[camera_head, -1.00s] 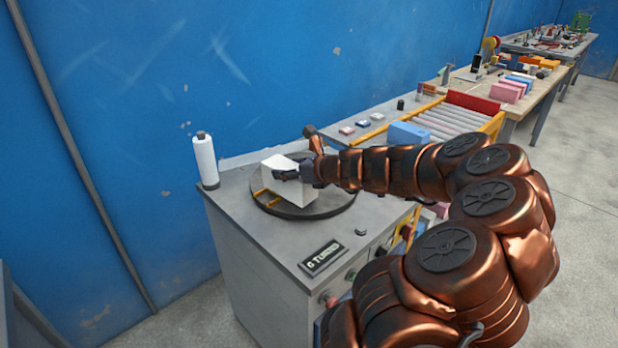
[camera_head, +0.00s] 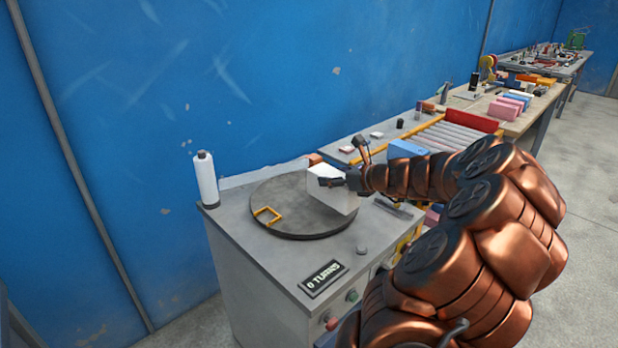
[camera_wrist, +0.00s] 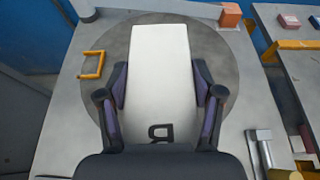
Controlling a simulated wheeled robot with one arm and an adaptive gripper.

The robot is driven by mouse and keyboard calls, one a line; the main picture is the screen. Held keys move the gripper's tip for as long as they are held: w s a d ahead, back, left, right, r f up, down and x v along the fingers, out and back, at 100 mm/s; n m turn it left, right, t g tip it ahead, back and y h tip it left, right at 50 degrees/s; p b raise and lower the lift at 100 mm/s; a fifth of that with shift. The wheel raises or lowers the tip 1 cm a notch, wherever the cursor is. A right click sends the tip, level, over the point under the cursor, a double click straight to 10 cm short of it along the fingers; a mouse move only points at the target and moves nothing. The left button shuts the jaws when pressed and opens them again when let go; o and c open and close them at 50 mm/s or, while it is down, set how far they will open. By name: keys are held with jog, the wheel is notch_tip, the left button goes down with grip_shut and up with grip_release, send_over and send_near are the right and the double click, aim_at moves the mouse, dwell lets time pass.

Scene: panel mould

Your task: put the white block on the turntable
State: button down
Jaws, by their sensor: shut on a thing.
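The white block (camera_head: 333,189) is between the fingers of my gripper (camera_head: 332,182), which is shut on it. The block appears over the right part of the round grey turntable (camera_head: 290,226). I cannot tell whether its underside touches the disc. In the wrist view the block (camera_wrist: 160,75) lies lengthwise between the two fingers of my gripper (camera_wrist: 160,92), with a dark letter-like mark at its near end. The turntable (camera_wrist: 218,52) shows around it on both sides.
A yellow bracket (camera_head: 267,215) sits on the turntable's left part. A white bottle (camera_head: 205,179) stands at the grey cabinet's (camera_head: 240,245) back left corner. A "0 TURNS" sign (camera_head: 324,279) is at the front. A roller conveyor (camera_head: 455,133) and a blue block (camera_head: 405,149) are at right.

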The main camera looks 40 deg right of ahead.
jog(key=shift+d+x, duration=0.25)
jog(key=shift+x, duration=1.8)
jog(key=shift+d+x, duration=0.25)
jog(key=shift+x, duration=1.75)
jog(key=shift+d+x, duration=0.2)
jog(key=shift+x, duration=1.85)
jog(key=shift+c, duration=0.9)
grip_release()
jog(key=shift+s, duration=0.1)
jog(key=v, duration=1.2)
